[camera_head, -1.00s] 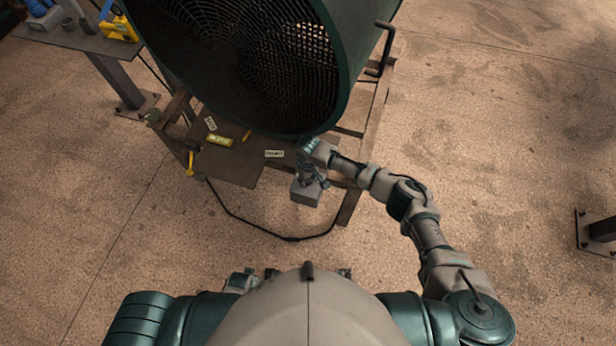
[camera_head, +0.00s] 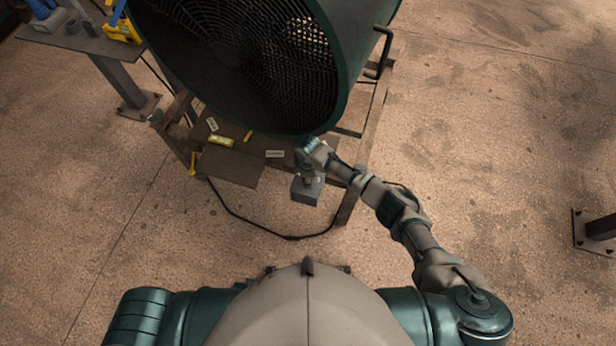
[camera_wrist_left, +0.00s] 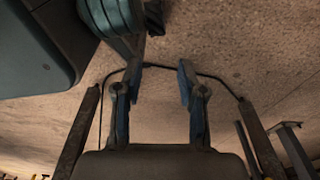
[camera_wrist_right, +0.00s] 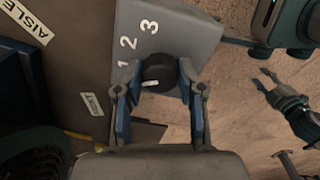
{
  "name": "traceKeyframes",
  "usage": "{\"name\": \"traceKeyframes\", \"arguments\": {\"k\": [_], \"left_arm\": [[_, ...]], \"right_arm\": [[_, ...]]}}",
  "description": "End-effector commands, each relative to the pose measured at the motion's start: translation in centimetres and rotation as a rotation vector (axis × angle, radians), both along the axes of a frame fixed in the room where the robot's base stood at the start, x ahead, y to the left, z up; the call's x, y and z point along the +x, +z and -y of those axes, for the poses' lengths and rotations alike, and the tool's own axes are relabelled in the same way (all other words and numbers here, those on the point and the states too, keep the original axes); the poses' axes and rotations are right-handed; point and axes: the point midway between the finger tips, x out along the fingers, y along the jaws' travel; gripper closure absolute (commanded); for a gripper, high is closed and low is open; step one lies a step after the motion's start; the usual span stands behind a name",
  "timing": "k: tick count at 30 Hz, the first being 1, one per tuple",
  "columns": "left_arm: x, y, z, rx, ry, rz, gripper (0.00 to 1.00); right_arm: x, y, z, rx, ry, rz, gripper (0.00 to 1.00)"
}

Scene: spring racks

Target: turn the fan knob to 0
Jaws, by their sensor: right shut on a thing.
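The fan's control box (camera_head: 306,193) is a grey box at the front of the fan stand. In the right wrist view its face (camera_wrist_right: 190,35) shows the numerals 1, 2 and 3; no 0 is visible. The round black knob (camera_wrist_right: 158,68) has a white mark at its lower left, below the 1. My right gripper (camera_wrist_right: 157,80) is shut on the knob, one finger on each side; in the head view it reaches down to the box (camera_head: 309,176). My left gripper (camera_wrist_left: 160,68) is open and empty, over the floor.
The large green drum fan (camera_head: 345,70) stands right behind the box, on a rusty metal stand (camera_head: 349,205). A black cable (camera_head: 255,226) loops over the floor. A table (camera_head: 85,42) with tools stands at the upper left. The floor at right is mostly clear.

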Motion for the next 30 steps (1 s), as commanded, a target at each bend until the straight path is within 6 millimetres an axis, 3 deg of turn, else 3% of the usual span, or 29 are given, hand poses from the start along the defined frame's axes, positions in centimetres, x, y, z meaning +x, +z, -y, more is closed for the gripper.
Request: {"name": "traceKeyframes", "arguments": {"k": [18, 30], "left_arm": [[-0.2, -0.1, 0.0, 0.000, 0.000, -0.006, 0.60], [0.9, 0.4, 0.2, -0.002, 0.001, 0.009, 0.60]], "right_arm": [[0.2, 0.3, -0.3, 0.008, 0.575, 0.008, 0.96], [0.3, 0.3, -0.2, 0.005, 0.816, 0.009, 0.96]]}}
